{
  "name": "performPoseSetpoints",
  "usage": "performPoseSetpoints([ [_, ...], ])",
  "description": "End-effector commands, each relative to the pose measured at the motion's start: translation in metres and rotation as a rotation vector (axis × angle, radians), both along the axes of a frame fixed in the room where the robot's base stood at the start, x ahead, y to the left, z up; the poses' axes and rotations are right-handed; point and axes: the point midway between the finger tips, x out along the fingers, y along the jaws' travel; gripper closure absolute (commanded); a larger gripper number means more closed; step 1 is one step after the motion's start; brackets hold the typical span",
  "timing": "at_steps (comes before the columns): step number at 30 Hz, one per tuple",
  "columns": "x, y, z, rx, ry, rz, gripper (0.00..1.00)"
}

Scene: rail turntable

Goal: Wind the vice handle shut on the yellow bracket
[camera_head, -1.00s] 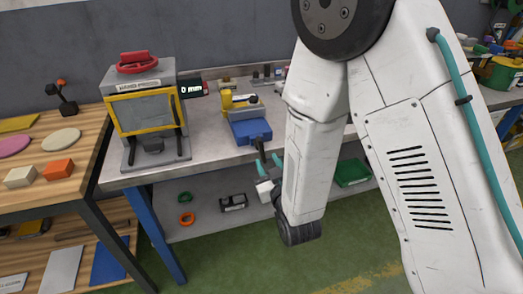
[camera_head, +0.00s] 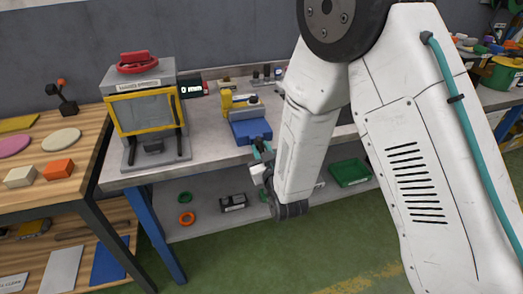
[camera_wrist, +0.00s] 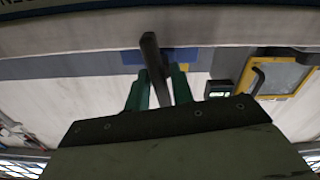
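The blue vice (camera_head: 250,130) sits at the front edge of the grey bench, with the yellow bracket (camera_head: 228,100) at its far side. Whether the jaws touch the bracket is too small to tell. My gripper (camera_head: 262,150) is just in front of the vice, below the bench edge. In the wrist view, the dark vice handle bar (camera_wrist: 152,58) runs between the green fingers of my gripper (camera_wrist: 159,74). The fingers are apart, with a small gap seen on the right of the bar. Part of the blue vice (camera_wrist: 183,55) shows behind.
A hand press (camera_head: 150,105) with a yellow-framed guard and red wheel stands left of the vice. A display (camera_head: 192,89) reads 0 mm. A wooden table (camera_head: 65,142) is further left. The lower shelf holds rings and a green tray (camera_head: 350,172).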

Motion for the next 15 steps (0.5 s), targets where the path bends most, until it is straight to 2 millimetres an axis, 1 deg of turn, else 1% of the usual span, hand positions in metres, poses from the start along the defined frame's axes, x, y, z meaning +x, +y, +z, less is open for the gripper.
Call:
performPoseSetpoints([
  [7,-0.0002,-0.0004,0.0,0.121,0.035,0.0,0.99],
  [15,-0.0004,-0.0005,-0.0001,0.133,0.038,0.0,0.99],
])
